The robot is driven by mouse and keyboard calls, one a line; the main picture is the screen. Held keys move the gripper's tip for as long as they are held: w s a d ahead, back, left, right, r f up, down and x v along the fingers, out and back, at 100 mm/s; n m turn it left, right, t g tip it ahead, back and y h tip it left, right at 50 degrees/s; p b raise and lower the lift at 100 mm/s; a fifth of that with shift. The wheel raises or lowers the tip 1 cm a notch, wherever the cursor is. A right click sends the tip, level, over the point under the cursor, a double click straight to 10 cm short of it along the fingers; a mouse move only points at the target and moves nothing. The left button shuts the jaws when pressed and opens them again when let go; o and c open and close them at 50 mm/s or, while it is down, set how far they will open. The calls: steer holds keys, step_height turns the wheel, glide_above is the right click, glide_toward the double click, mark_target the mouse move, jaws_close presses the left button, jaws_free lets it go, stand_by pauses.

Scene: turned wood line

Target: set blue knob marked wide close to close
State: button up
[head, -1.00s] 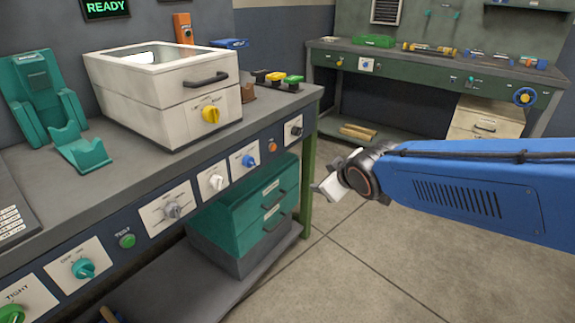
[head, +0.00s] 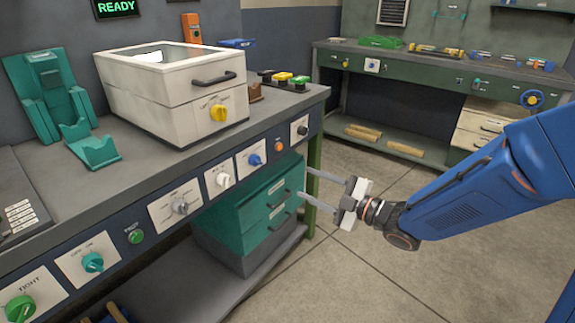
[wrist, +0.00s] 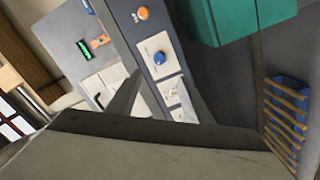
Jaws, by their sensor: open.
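A blue knob (head: 254,159) sits on a white plate on the front panel of the near bench, between a white knob and an orange button. It also shows in the wrist view (wrist: 160,58), above and between my fingers. Its lettering is too small to read, so its setting is unclear. My gripper (head: 306,184) is open and empty. Its two fingers point left toward the bench, in front of the green drawers, right of and below the blue knob, apart from it. Another small blue knob (head: 373,66) is on the far bench.
The panel also holds a white knob (head: 223,180), a grey knob (head: 180,206), an orange button (head: 279,144) and a black knob (head: 302,130). Green drawers (head: 265,208) stand under the bench. A cream box (head: 170,95) stands on top. The floor right of the bench is open.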

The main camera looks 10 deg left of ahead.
mark_target(260, 163)
steer(key=x, duration=1.7)
steer(key=shift+s+a+r, duration=0.2)
steer(key=shift+c, duration=0.7)
steer(key=c, duration=0.9)
